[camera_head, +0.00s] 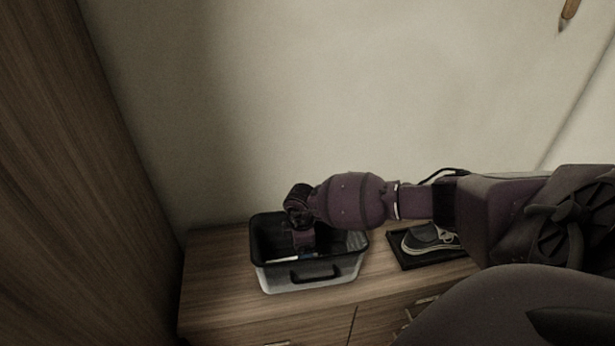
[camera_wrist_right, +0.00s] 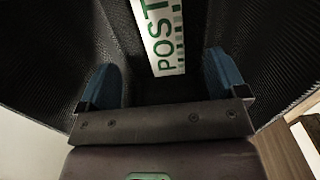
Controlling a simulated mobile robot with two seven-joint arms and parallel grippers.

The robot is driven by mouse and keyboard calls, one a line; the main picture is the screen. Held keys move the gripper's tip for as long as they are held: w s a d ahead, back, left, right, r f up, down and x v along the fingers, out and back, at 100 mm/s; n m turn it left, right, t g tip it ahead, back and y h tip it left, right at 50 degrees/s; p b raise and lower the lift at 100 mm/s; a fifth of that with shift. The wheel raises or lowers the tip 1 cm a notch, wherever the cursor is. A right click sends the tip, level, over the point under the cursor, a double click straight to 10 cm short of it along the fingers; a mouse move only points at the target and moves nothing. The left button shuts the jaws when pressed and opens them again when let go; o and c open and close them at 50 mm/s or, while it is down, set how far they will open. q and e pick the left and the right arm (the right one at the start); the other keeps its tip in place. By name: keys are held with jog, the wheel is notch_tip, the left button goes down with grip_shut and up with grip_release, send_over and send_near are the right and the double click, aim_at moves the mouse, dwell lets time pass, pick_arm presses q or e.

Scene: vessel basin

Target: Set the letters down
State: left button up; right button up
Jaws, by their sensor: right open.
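A basin (camera_head: 310,277) with dark inner walls and a pale outside stands on the wooden cabinet top in the head view. My right gripper (camera_wrist_right: 160,85) reaches down into it; its two blue fingers are apart with nothing between them. A white letter (camera_wrist_right: 163,38) with green "POST" print lies inside the basin, just beyond the fingertips in the right wrist view. In the head view a pale edge and a bit of blue show inside the basin below my wrist; my arm hides much of the inside. My left gripper is not in view.
The wooden cabinet top (camera_head: 215,268) has free room left of the basin. A shoe (camera_head: 428,240) sits on a black tray (camera_head: 408,262) to the right. A tall wooden panel (camera_head: 85,170) stands at the left, and a wall is behind.

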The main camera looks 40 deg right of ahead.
notch_tip(320, 180, up, 3)
jog(key=shift+f+p, duration=0.15)
jog(key=shift+p, duration=0.15)
dwell(0.4)
